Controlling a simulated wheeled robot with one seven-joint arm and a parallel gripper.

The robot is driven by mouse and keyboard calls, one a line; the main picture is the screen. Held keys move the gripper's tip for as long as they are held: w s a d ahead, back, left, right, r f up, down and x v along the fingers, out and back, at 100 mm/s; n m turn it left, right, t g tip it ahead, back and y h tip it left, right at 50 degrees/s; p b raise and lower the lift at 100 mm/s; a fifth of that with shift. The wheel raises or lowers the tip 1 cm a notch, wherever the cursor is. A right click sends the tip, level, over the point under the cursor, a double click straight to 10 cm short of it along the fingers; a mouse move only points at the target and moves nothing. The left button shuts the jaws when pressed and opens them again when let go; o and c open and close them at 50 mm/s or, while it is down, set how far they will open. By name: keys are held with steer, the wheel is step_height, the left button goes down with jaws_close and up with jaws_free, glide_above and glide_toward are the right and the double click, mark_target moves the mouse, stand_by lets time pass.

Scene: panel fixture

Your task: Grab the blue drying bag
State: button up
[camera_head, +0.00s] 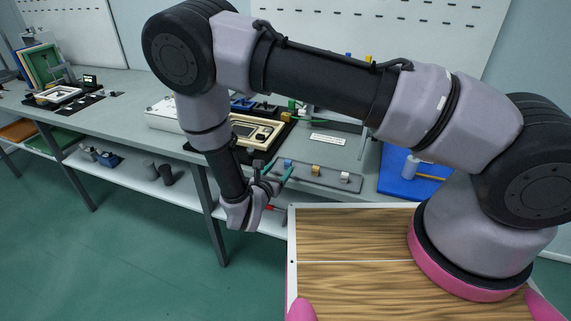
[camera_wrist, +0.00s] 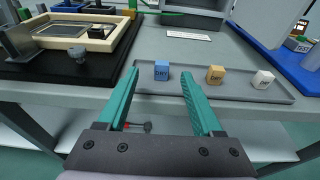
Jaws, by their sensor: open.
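The blue drying bag (camera_wrist: 161,71) is a small blue block with dark lettering. It stands at the left end of a shallow grey tray (camera_wrist: 233,92) on the bench, and it also shows in the head view (camera_head: 288,164). My gripper (camera_wrist: 161,80) is open and empty. In the wrist view its two teal fingers stand on either side of the blue bag, with the bag beyond the tips and apart from them. In the head view my gripper (camera_head: 279,170) is at the bench's front edge, beside the tray's left end.
An orange bag (camera_wrist: 215,75) and a white bag (camera_wrist: 263,79) stand in the same tray, to the right. A beige framed fixture (camera_wrist: 75,36) on a black mat lies left. A blue mat (camera_head: 399,181) lies right. The bench front edge is near my gripper.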

mark_target(287, 160)
steer(key=x, duration=0.5)
steer(key=shift+w+f, duration=0.1)
steer(key=shift+w, duration=0.1)
steer(key=x, duration=0.5)
steer(key=shift+d+f, duration=0.2)
steer(key=shift+f, duration=0.1)
jaws_close()
